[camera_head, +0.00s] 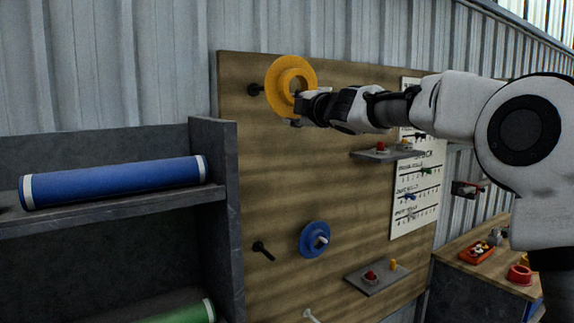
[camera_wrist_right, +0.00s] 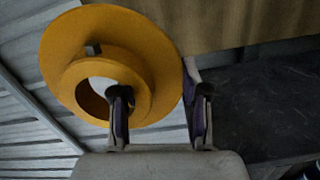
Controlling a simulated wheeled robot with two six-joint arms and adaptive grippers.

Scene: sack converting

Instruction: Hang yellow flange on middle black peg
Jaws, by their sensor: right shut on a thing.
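The yellow flange (camera_head: 279,75) is a wide ring with a raised hub, held upright in front of the upper left of the wooden board. My right gripper (camera_head: 301,104) is shut on it from the right. In the right wrist view, one finger is at the hub opening and the other at the outer rim of the flange (camera_wrist_right: 70,50). A black peg (camera_head: 255,89) shows just left of the flange, which hides part of the board there. Another black peg (camera_head: 262,251) sticks out lower on the board, empty. I cannot tell whether the flange touches any peg. My left gripper is not in view.
A blue flange (camera_head: 313,240) hangs low on the wooden board (camera_head: 290,180). Small shelves (camera_head: 377,282) with little parts jut from the board. A dark rack (camera_head: 228,200) with a blue roll (camera_head: 115,182) stands at left. A bench (camera_head: 500,270) is at right.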

